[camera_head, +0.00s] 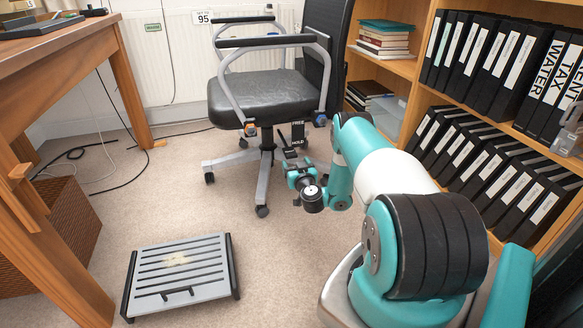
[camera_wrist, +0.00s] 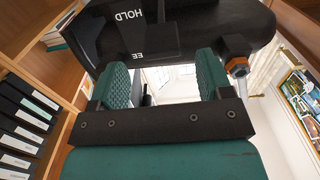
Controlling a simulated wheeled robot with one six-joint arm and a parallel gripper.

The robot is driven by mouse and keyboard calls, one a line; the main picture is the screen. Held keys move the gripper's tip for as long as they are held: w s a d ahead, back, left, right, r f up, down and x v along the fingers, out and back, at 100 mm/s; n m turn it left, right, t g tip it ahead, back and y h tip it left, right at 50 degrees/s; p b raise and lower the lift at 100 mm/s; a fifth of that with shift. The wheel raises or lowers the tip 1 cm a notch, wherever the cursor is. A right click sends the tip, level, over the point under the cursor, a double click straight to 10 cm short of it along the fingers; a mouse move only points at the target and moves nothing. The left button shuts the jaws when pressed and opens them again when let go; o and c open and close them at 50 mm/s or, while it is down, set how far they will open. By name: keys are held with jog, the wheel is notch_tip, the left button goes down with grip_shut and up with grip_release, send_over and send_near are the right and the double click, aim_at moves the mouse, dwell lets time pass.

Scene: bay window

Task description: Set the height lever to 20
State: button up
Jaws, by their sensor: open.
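The office chair (camera_head: 265,95) has a black seat, grey arms and a star base. A black plate marked FREE and HOLD (camera_head: 297,133) is under the seat's right side; I cannot tell which part is the height lever. In the wrist view a black part marked HOLD (camera_wrist: 128,17) hangs just beyond the fingers, with a cut-off "EE" below. My gripper (camera_wrist: 162,80) is open, its two green pads apart on either side of that part's lower end; contact cannot be told. In the head view my gripper (camera_head: 300,168) is small, just below the plate.
A slatted footrest (camera_head: 180,275) lies front left. A desk (camera_head: 60,60) is at left, a binder shelf (camera_head: 430,100) at right. An orange-ended bolt (camera_wrist: 237,67) sits right of my fingers.

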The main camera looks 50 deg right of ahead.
aim_at(292, 158)
jog(key=shift+b+x, duration=0.8)
jog(key=shift+x, duration=2.15)
jog(key=shift+a, duration=0.1)
jog(key=shift+c, duration=0.2)
